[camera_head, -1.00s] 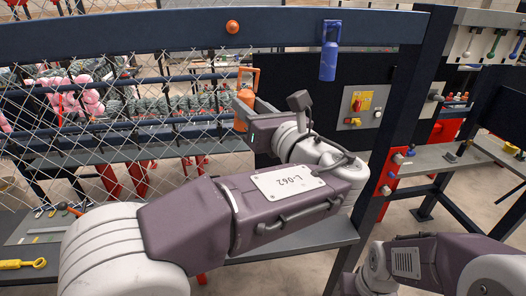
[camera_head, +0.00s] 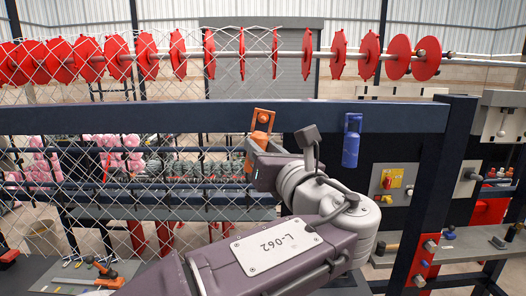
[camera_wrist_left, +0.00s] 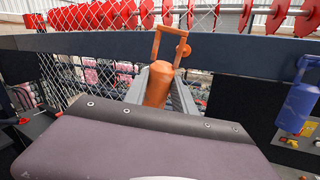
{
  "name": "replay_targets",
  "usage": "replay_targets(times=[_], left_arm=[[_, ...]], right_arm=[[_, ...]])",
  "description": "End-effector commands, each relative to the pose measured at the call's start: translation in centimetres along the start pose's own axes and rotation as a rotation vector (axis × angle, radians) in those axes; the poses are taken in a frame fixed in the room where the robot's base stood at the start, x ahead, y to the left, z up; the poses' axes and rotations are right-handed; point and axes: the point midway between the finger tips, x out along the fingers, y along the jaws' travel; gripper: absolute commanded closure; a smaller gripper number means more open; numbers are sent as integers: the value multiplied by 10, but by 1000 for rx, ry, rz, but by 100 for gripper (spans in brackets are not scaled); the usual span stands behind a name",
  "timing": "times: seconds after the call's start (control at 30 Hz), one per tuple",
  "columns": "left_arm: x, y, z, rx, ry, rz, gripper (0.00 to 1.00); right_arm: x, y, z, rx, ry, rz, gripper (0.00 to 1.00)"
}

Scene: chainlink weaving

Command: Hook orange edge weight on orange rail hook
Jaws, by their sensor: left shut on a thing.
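The orange edge weight (camera_head: 260,139) has a rounded body and a square loop handle on top. My left gripper (camera_head: 256,160) is shut on its body and holds it upright in front of the dark blue rail (camera_head: 180,116). The weight also shows in the left wrist view (camera_wrist_left: 157,85), between the two fingers. The orange rail hook (camera_head: 263,117) is a round knob on the rail, seen within the loop in the head view. In the left wrist view the hook (camera_wrist_left: 185,50) overlaps the loop's right bar. I cannot tell whether the loop is around it. My right gripper is out of view.
A blue weight (camera_head: 351,146) hangs on the rail to the right, near the dark post (camera_head: 432,190). Chainlink mesh (camera_head: 100,190) hangs below the rail at left. Red discs on a bar (camera_head: 290,54) stand behind. A bench with tools (camera_head: 75,278) is at lower left.

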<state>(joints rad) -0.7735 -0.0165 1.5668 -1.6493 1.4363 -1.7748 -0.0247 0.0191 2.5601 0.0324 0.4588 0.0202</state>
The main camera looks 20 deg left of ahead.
Motion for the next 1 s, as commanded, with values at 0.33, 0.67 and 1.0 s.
replay_targets(times=[0.33,0.67,1.0], left_arm=[[3,-1,2,0,-2,1,100],[17,-7,3,-1,-2,2,100],[18,-8,2,-1,-2,0,100]], right_arm=[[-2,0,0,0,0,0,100],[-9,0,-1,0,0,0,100],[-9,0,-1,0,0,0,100]])
